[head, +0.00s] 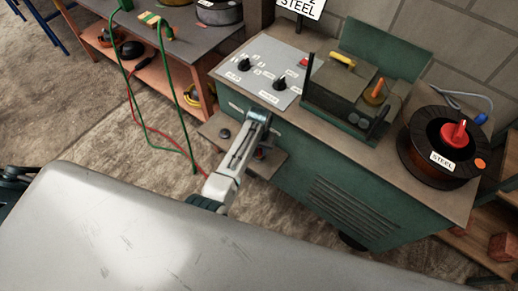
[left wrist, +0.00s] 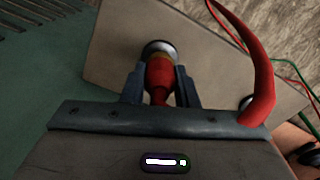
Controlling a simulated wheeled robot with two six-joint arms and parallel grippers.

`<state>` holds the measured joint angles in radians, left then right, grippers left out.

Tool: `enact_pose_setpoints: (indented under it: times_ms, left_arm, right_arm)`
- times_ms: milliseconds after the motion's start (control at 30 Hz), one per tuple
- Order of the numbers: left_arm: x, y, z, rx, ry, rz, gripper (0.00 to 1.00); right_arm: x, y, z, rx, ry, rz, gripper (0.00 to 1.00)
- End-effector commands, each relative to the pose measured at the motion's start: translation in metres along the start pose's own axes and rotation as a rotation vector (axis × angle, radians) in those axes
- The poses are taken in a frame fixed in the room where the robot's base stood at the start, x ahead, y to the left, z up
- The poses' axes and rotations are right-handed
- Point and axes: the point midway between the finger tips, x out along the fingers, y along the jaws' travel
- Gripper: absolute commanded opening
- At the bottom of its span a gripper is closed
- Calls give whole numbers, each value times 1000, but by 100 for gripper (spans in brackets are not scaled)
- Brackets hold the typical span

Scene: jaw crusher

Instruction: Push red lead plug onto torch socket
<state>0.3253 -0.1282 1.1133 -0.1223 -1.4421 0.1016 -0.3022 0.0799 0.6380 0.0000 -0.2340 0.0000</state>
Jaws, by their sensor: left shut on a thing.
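The red lead plug (left wrist: 159,78) sits between the two jaws of my left gripper (left wrist: 160,88) in the left wrist view. The jaws are shut on it. Its front end meets or nearly meets a round metal-rimmed socket (left wrist: 158,47) on a flat board; I cannot tell how far it is seated. The red lead (left wrist: 262,70) curves up beside the gripper on the right. In the head view my left gripper (head: 250,130) is over the small shelf at the green machine's front and hides most of the plug. My right gripper is not in view.
A second dark socket (head: 224,133) is on the shelf (head: 270,163). The green machine (head: 330,185) stands close by, with a control panel (head: 262,74) and a wire spool (head: 440,150) on top. A green lead (head: 178,85) hangs from the workbench on the left.

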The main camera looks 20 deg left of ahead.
Motion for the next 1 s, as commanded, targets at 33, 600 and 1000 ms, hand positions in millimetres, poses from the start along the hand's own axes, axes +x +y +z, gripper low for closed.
enact_pose_setpoints:
  times_ms: [33, 600, 1000]
  left_arm:
    - [-1, 0, 0, 0, 0, 0, 6]
    - [0, 0, 0, 0, 1, 0, 6]
    - [-1, 0, 0, 0, 0, 0, 6]
  right_arm:
    - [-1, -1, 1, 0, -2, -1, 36]
    - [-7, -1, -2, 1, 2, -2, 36]
    - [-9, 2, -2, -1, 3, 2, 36]
